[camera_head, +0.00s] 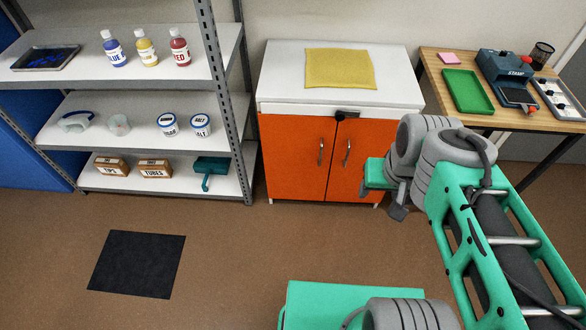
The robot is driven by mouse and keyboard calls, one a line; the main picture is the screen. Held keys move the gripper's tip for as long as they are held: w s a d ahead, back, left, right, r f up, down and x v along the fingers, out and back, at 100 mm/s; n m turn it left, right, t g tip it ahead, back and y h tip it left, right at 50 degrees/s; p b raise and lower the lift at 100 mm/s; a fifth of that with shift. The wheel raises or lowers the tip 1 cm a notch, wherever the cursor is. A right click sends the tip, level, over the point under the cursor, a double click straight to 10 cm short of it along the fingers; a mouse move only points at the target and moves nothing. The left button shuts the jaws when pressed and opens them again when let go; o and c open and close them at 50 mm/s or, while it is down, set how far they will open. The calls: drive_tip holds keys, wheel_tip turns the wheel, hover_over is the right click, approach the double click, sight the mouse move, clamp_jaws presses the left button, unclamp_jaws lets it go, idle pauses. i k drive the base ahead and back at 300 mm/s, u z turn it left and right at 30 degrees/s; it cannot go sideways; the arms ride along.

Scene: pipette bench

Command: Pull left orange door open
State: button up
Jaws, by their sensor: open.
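The left orange door (290,158) of the white-topped cabinet is shut, flush beside the right orange door (346,178). Its silver upright handle (321,151) is near the middle seam. The right door has a matching handle (347,152). My gripper (393,199) is at the right side of the cabinet, in front of the right door's edge, apart from the left handle. It is open; its fingers are small and partly hidden by my wrist. I see nothing held in it.
A dark fitting (346,114) sits at the cabinet's upper front. A yellow cloth (340,69) lies on the cabinet top. A grey metal shelf (160,144) with bottles and boxes stands at left, a wooden table (431,58) at right. The floor before the left door is clear; a black mat (137,264) lies farther left.

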sight(298, 149)
drive_tip(key=k, duration=0.65)
drive_tip(key=u, duration=0.25)
drive_tip(key=i, duration=0.75)
drive_tip(key=u, duration=0.7)
drive_tip(key=i, duration=0.45)
drive_tip(key=u, duration=0.25)
